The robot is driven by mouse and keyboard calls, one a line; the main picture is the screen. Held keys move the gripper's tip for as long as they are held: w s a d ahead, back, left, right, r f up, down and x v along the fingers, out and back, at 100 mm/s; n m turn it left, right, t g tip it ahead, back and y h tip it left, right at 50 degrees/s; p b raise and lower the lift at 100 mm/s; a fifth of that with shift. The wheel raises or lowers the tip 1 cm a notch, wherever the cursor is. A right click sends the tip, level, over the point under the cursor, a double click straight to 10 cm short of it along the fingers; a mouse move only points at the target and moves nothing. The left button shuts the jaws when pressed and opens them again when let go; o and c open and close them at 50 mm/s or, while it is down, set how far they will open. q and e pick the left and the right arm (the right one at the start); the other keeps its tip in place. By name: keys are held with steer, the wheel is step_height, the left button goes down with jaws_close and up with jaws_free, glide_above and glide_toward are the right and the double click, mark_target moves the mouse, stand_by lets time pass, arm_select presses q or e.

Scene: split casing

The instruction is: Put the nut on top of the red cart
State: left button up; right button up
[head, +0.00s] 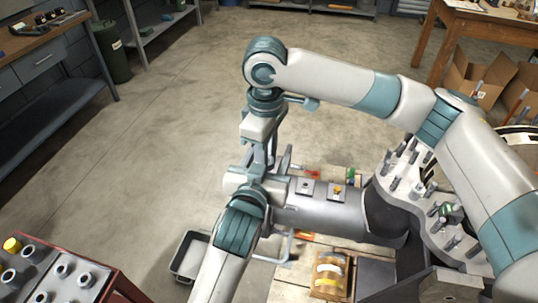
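The red cart (124,287) is at the lower left, cut off by the frame edge. Several grey ring-like pieces (62,270) and a yellow-topped piece (12,245) stand on its grey top. The casing flange (408,192) at the right carries several upright studs. I cannot make out a single nut to be moved. My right arm reaches across from the right and bends down at centre; its gripper (264,156) is low, apart from the cart, its fingers unclear. My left arm comes up from the bottom centre; its gripper cannot be made out where the arms overlap.
A grey tray (190,256) lies on the floor right of the cart. A wooden pallet or board with a yellow-and-white item (330,271) is at the bottom centre. A workbench (42,60) stands at the upper left. Open floor (150,130) lies between.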

arm_select(q)
steer(key=c, duration=1.2)
arm_select(e)
steer(key=o, duration=0.9)
arm_select(q)
steer(key=shift+o, duration=0.2)
arm_select(e)
step_height(320, 180, up, 12)
steer(key=shift+f, duration=0.1)
